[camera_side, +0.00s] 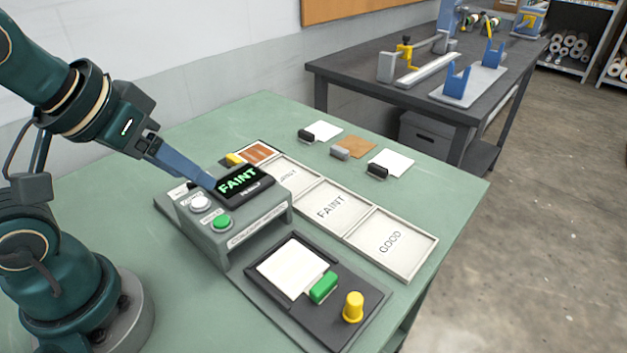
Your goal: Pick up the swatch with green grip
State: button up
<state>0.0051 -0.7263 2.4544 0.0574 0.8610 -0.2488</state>
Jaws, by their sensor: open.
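The swatch with green grip (323,288) has a pale cream sheet (291,268) and lies flat in a dark framed plate (368,292) at the front. Its green block is at the sheet's lower right end. My gripper (207,183) is at the left, above and behind the press box (255,229), close to its screen, which reads FAINT (240,179). My gripper is open and nothing shows in it; one finger is mostly hidden. It is well apart from the green grip, up and to the left of it. Whether my fingertip touches the press cannot be told.
The press has a white button (200,203) and a green button (221,222). A yellow knob (353,306) stands beside the green grip. Labelled trays, FAINT (332,207) and GOOD (391,241), lie behind.

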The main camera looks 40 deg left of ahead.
jog(key=w+d+n, duration=0.2)
jog(key=w, duration=0.2)
jog(key=m+g, duration=0.2)
jog(key=m, duration=0.2)
send_over(324, 282)
jog(key=s, duration=0.2)
notch_tip(324, 282, down, 10)
jog(key=shift+s+r, duration=0.15)
jog(key=shift+r, duration=0.1)
jog(key=shift+s+f, duration=0.1)
jog(key=shift+f, duration=0.1)
jog(key=shift+x, duration=2.35)
jog(key=shift+d, duration=0.15)
grip_shut()
